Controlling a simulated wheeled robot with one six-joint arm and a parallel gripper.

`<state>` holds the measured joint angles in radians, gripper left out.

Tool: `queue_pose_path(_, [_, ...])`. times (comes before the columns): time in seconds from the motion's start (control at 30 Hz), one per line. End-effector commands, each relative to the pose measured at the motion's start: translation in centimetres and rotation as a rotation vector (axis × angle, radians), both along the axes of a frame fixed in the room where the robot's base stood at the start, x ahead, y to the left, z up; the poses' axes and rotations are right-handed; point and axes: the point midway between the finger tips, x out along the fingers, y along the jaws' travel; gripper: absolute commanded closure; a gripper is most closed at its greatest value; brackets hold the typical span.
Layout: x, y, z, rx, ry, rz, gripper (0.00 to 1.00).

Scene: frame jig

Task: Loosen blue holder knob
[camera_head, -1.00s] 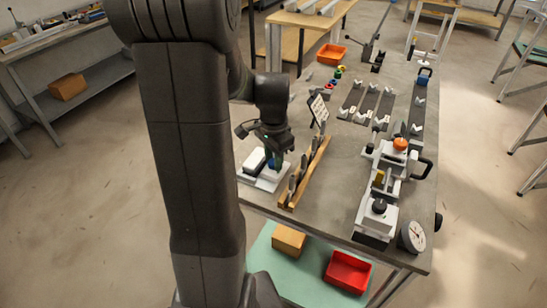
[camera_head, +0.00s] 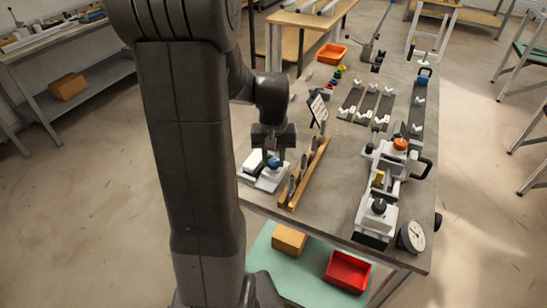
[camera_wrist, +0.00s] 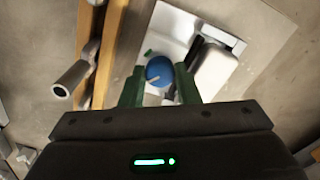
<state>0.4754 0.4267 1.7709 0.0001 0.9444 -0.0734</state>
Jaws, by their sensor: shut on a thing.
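The blue holder knob (camera_wrist: 159,71) is a round blue knob with a pale mark on its face, in the wrist view. It sits on a white holder plate (camera_wrist: 225,88), which stands at the table's near left corner in the head view. My gripper (camera_wrist: 159,92) is over the holder with its green fingers on either side of the knob, shut on it. In the head view the blue knob (camera_head: 273,162) shows just below my gripper. The fingers' contact points are partly hidden by the fingers and gripper body.
A wooden rack (camera_head: 308,175) with upright metal pieces stands right beside the holder. A clamp fixture (camera_head: 378,208) and a dial gauge (camera_head: 411,236) are at the table's right edge. Grey tabletop (camera_head: 340,180) is free between rack and fixture.

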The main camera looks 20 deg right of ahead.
Motion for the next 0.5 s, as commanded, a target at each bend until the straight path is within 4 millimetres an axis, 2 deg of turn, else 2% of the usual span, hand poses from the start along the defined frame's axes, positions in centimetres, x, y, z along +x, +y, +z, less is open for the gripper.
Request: queue_pose_path(0.5, [0.08, -0.06, 0.09, -0.003, -0.002, 0.444, 0.94])
